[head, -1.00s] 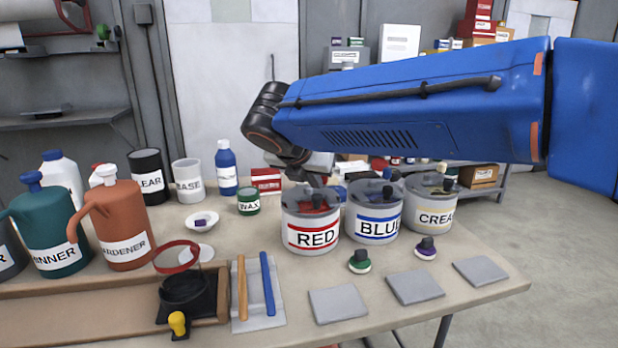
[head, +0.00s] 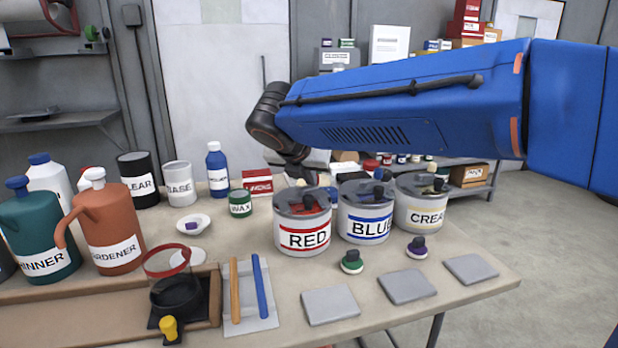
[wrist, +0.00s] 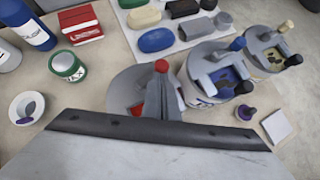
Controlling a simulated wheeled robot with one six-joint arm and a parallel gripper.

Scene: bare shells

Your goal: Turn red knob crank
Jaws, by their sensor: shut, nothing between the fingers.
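The RED can (head: 302,236) stands on the table with a grey lid, a dark knob on top and red paint showing in the lid opening. In the wrist view a red knob (wrist: 161,66) shows at the tip of my gripper (wrist: 162,82), above the grey lid (wrist: 125,88). My gripper's fingers are together with nothing between them. Whether they touch the red knob I cannot tell.
The BLUE can (head: 366,215) and CREAM can (head: 421,205) stand close on the right, with similar lids and knobs. A green WAX tin (head: 240,203) is left of the RED can. Grey tiles (head: 330,305) lie in front. Bottles and jugs fill the left side.

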